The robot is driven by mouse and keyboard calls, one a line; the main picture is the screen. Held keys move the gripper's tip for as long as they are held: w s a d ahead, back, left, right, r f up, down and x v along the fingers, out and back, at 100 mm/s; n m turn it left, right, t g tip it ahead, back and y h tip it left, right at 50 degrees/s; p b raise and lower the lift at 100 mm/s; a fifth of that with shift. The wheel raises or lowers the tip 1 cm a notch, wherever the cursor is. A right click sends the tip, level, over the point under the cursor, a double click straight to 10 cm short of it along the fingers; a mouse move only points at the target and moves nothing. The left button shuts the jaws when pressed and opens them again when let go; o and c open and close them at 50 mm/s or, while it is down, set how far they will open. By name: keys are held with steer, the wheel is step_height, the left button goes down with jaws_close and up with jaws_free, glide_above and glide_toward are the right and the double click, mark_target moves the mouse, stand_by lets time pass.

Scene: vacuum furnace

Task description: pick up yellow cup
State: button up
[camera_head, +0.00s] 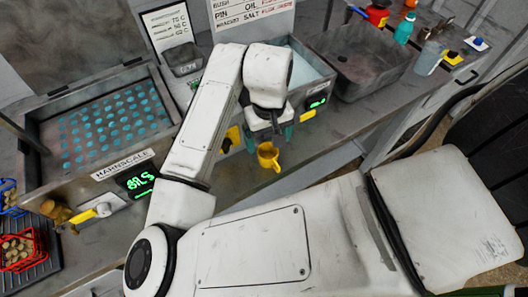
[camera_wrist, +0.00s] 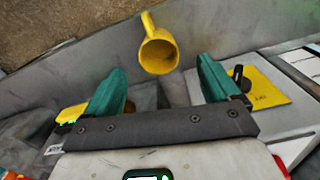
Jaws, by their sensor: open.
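The yellow cup (camera_head: 267,157) shows in the head view just below my gripper, over the front edge of the bench. In the wrist view the yellow cup (camera_wrist: 160,52) is beyond the fingertips, roughly centred between them, with its mouth facing the camera and its handle pointing up. My gripper (camera_head: 270,138) hangs over the bench front with its jaws apart. In the wrist view my gripper (camera_wrist: 160,85) shows two green fingers, spread wide and empty. What the cup rests on or hangs from is not clear.
A bath with a perforated blue plate (camera_head: 105,122) stands at the left. A red basket (camera_head: 18,250) of small parts is at lower left. A grey bin (camera_head: 360,65) and bottles (camera_head: 404,30) stand at the back right. A yellow valve handle (camera_head: 83,215) sticks out at the left bench front.

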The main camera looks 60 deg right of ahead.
mark_target(268, 151)
steer(key=shift+d+f+p, duration=0.2)
steer(key=shift+f+p, duration=0.55)
steer(key=shift+f, duration=3.45)
steer(key=c, duration=1.2)
steer(key=shift+o, duration=0.2)
